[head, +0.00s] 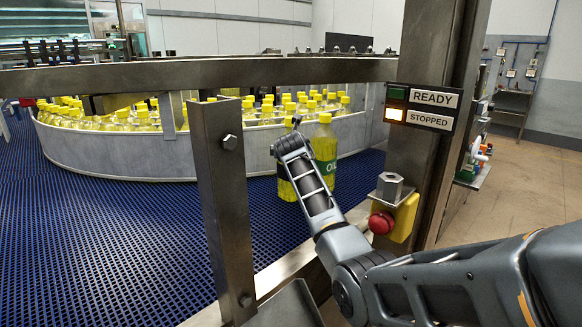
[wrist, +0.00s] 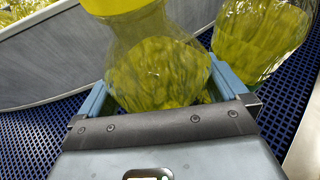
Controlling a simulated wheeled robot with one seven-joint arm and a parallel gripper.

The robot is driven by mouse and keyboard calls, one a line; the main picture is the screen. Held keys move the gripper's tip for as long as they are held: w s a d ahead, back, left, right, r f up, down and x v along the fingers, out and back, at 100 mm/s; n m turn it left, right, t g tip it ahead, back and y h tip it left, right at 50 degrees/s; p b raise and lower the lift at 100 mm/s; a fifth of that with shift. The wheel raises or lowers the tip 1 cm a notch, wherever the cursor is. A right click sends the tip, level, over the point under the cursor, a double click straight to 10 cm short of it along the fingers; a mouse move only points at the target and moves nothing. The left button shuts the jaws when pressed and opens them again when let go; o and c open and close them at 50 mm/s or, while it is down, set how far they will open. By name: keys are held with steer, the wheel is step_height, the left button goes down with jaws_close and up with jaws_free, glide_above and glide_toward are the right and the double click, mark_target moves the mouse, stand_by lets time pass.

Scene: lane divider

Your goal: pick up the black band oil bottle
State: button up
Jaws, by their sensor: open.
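Two yellow oil bottles stand close together on the blue belt in the head view. The left one (head: 286,189) is mostly hidden behind my arm, and a dark strip shows on its visible edge. The right one (head: 325,146) has a yellow cap and a green label with white letters. In the wrist view, a yellow-capped bottle (wrist: 156,50) stands between the fingers of my open gripper (wrist: 160,88); its lower part and any band are hidden by the gripper. The other bottle (wrist: 258,38) is just outside the right finger. I cannot tell whether either finger touches glass.
A steel rail (head: 200,73) and post (head: 222,200) cross in front of the belt (head: 110,220). A curved grey wall (head: 120,154) holds back many similar bottles. A red stop button (head: 381,223) on a yellow box is beside my arm. The sign's STOPPED lamp (head: 395,114) is lit.

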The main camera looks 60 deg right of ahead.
steer(key=c, duration=1.7)
steer(key=shift+o, duration=0.2)
steer(key=shift+r, duration=0.15)
